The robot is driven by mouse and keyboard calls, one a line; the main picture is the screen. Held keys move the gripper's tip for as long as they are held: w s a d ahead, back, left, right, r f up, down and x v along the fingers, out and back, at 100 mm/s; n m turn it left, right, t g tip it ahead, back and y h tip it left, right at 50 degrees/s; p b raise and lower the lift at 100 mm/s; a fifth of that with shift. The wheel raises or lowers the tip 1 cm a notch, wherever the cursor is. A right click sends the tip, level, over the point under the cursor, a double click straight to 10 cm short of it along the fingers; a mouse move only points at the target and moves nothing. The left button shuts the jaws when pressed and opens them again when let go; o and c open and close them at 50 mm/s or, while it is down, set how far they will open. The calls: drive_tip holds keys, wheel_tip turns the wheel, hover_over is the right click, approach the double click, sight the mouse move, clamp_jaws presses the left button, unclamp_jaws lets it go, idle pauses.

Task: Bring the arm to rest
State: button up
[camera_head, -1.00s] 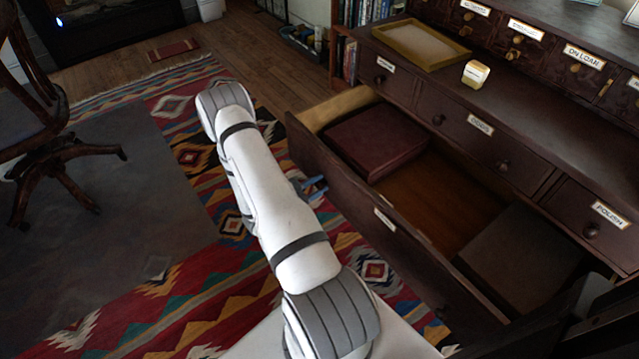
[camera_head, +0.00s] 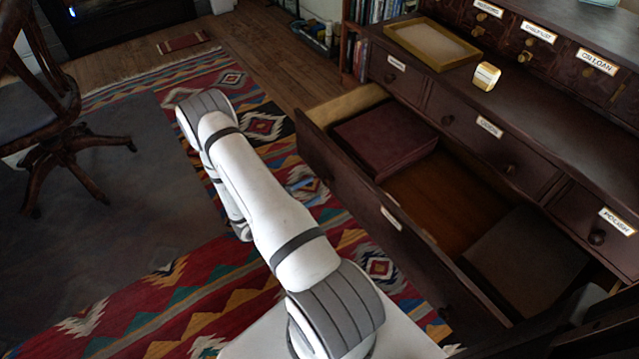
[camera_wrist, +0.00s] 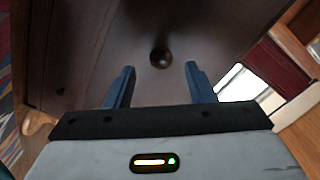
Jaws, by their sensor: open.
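My white and grey arm reaches out over the rug in the head view, to the left of a dark wooden cabinet's open drawer (camera_head: 357,196). My gripper (camera_wrist: 160,85) shows in the wrist view with its two blue fingers apart and nothing between them. Beyond the fingers is a dark wooden face with a round knob (camera_wrist: 161,57). I cannot tell if the fingers touch the wood; they look apart from the knob. In the head view the gripper is hidden behind my arm.
The open drawer holds a dark red box (camera_head: 385,140) and a dark flat panel (camera_head: 527,262). On the cabinet stand a yellow-rimmed tray (camera_head: 432,44) and a small cream and yellow block (camera_head: 486,76). A wooden chair (camera_head: 62,130) stands left on the patterned rug (camera_head: 165,290).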

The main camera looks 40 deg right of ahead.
drive_tip(key=shift+w+a, duration=0.1)
drive_tip(key=shift+a, duration=0.85)
drive_tip(key=s+a+r+m+g+y+p, duration=0.1)
drive_tip(key=a+r+m+y+p, duration=0.2)
drive_tip(key=r+m, duration=0.6)
drive_tip(key=s+a+r+m+g+y+p, duration=0.25)
drive_tip(key=r+m+p, duration=0.3)
drive_tip(key=r, duration=0.75)
drive_tip(key=a+r+m+g+y+p, duration=0.1)
drive_tip(key=r+m+y+p, duration=0.25)
drive_tip(key=r+m, duration=0.55)
drive_tip(key=s+a+r+m+t+y+p, duration=0.2)
drive_tip(key=a+r+m+t+y+p, duration=0.1)
drive_tip(key=r, duration=0.6)
drive_tip(key=s+a+r+m+t+y+p, duration=0.3)
drive_tip(key=a+r+m+p, duration=0.2)
drive_tip(key=a+r+m, duration=0.2)
drive_tip(key=s+a+r+m+t+y+p, duration=0.2)
drive_tip(key=a+r+m+p, duration=0.3)
drive_tip(key=r, duration=0.8)
drive_tip(key=shift+s+a+r+m+t+y, duration=0.15)
drive_tip(key=shift+s+a+m+t+y, duration=0.35)
drive_tip(key=shift+m, duration=1.15)
drive_tip(key=shift+w+d, duration=0.15)
drive_tip(key=shift+d, duration=0.05)
drive_tip(key=shift+c, duration=0.2)
